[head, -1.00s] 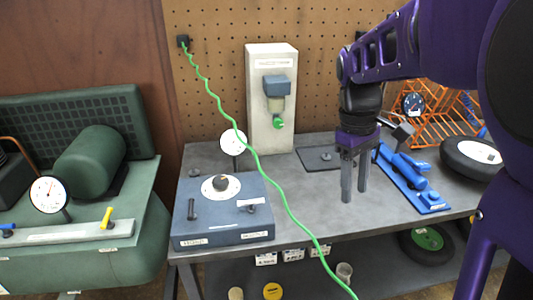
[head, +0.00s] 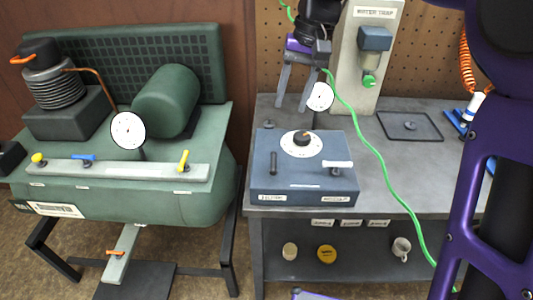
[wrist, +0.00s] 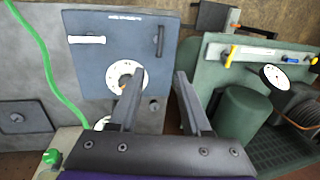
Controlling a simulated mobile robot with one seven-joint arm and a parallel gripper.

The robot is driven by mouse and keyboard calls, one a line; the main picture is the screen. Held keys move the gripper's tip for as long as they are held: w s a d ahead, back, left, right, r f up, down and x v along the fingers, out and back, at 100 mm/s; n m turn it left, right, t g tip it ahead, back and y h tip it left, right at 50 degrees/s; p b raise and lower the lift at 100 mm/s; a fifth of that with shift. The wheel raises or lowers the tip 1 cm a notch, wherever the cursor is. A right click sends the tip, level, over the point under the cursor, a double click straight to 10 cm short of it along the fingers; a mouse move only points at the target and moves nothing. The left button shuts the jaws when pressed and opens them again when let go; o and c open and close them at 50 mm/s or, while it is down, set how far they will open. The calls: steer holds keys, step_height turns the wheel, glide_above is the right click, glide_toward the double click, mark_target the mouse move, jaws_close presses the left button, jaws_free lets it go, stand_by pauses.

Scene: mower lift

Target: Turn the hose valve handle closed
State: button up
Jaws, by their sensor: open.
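Several handles show, and I cannot tell from the small labels which is the hose valve. On the blue-grey box (head: 305,190), a black lever (head: 273,163) points front to back and a white lever (head: 337,165) lies sideways. They also show in the wrist view, black (wrist: 160,40) and white (wrist: 86,40). On the compressor's grey rail (head: 130,170) are a yellow knob (head: 39,158), a sideways blue lever (head: 84,157) and a tilted yellow lever (head: 183,160). My gripper (head: 291,106) is open and empty, above the back of the box, touching no handle.
A white dial gauge (head: 320,97) stands behind the box, and another gauge (head: 128,130) behind the rail. A green hose (head: 375,155) crosses the bench (head: 385,130). A water trap panel (head: 352,75) stands behind. An orange handle (head: 115,252) sits low at the compressor's front.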

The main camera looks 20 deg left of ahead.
mark_target(274, 159)
steer(key=a+f+b, duration=0.1)
steer(key=f, duration=0.4)
steer(key=a+f+b, duration=0.1)
steer(key=f, duration=0.5)
steer(key=a+f+b, duration=0.1)
steer(key=f, duration=0.5)
steer(key=shift+s, duration=0.4)
jaws_close()
